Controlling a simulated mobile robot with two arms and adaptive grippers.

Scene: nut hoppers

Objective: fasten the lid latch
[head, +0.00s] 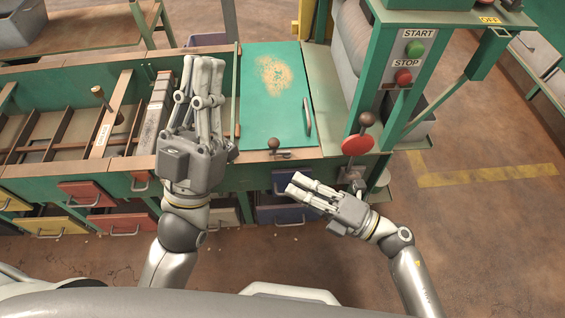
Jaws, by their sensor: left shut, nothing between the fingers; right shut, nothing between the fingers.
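The green lid (270,120) lies flat over the right part of the bench, with worn yellow patches and a bar handle (307,117) at its right side. The latch (274,146), a small dark-knobbed lever, stands at the lid's front edge. I cannot tell its exact position against the lid. My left gripper (203,66) is shut and empty, above the bench just left of the lid, fingers pointing away from me. My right gripper (295,186) is shut and empty, in front of the bench, below and slightly right of the latch, fingers pointing left.
A red disc (357,145) and a dark-knobbed lever (366,120) stand right of the lid. Behind them is a post with green START (414,49) and red STOP (403,77) buttons. Open compartments (60,125) lie left. Drawers (85,194) line the bench front.

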